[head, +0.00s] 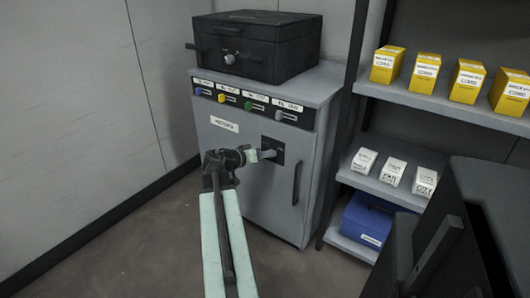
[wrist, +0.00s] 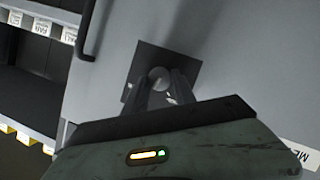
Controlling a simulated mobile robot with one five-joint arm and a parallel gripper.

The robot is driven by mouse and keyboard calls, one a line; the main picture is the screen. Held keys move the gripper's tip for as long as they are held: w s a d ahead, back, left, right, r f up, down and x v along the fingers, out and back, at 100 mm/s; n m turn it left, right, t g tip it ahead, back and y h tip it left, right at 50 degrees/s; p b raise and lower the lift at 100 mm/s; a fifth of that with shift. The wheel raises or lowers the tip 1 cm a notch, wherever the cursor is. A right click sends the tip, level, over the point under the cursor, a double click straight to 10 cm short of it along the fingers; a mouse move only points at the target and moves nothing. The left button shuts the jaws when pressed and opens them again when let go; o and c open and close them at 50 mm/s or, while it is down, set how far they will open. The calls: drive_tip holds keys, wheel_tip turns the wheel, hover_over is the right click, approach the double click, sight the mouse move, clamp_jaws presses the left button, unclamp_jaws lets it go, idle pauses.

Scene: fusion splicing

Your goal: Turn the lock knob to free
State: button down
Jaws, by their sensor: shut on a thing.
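The lock knob (head: 269,153) is a small grey knob on a dark square plate (head: 278,146) on the grey cabinet's door. It also shows in the wrist view (wrist: 160,74), in front of the dark plate (wrist: 187,67). My gripper (head: 262,154) reaches the knob from the left in the head view. In the wrist view its two fingers (wrist: 160,84) stand either side of the knob and are shut on it. The fingers and wrist hide part of the knob, so its exact turn angle is hard to tell.
The grey cabinet (head: 240,139) has a dark vertical handle (head: 297,183) right of the plate and several coloured levers (head: 248,105) above. A black case (head: 256,46) sits on top. Shelves (head: 400,187) with yellow and white boxes stand right. Open floor (head: 120,245) lies left.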

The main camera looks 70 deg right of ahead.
drive_tip(key=shift+s+m+t+p, duration=0.15)
drive_tip(key=shift+m+t+p, duration=0.45)
drive_tip(key=shift+m+t, duration=1.15)
drive_tip(key=shift+m, duration=0.35)
drive_tip(key=c, duration=1)
unclamp_jaws()
drive_tip(key=shift+h, duration=0.3)
